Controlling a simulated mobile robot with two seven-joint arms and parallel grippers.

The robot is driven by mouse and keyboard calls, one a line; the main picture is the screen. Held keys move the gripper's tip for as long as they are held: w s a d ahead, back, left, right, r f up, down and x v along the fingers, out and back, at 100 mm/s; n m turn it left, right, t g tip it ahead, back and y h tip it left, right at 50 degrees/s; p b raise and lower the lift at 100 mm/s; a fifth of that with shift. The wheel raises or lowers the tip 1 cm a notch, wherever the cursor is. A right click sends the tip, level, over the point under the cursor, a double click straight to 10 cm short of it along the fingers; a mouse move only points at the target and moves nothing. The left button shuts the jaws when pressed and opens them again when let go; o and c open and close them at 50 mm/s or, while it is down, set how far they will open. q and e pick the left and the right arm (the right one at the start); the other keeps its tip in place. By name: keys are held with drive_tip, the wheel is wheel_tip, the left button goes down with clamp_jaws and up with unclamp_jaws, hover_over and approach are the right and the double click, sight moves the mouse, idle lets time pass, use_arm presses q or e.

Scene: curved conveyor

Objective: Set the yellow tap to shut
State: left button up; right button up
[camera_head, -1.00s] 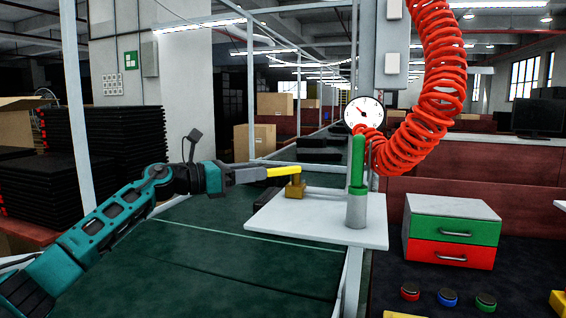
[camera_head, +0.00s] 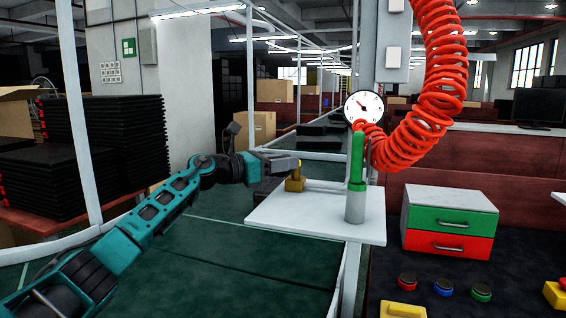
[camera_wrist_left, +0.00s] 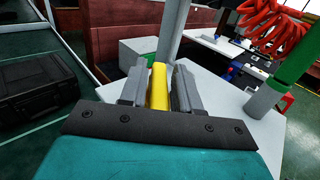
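The yellow tap (camera_head: 295,184) stands on the white plate (camera_head: 300,225), left of an upright green-and-grey post (camera_head: 356,185). My left gripper (camera_head: 294,164) reaches in from the left at the tap's handle and covers most of it in the head view. In the left wrist view, the yellow handle (camera_wrist_left: 159,86) lies between the two grey fingers of the left gripper (camera_wrist_left: 160,88). The fingers sit close against both its sides and look shut on it. My right gripper is in neither view.
A round gauge (camera_head: 364,107) and a coiled red hose (camera_head: 430,110) are above and behind the post. A green-and-red drawer box (camera_head: 450,222) stands to the right. A black case (camera_wrist_left: 38,88) lies on the left in the wrist view.

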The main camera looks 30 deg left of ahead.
use_arm(q)
clamp_jaws()
idle(0.6)
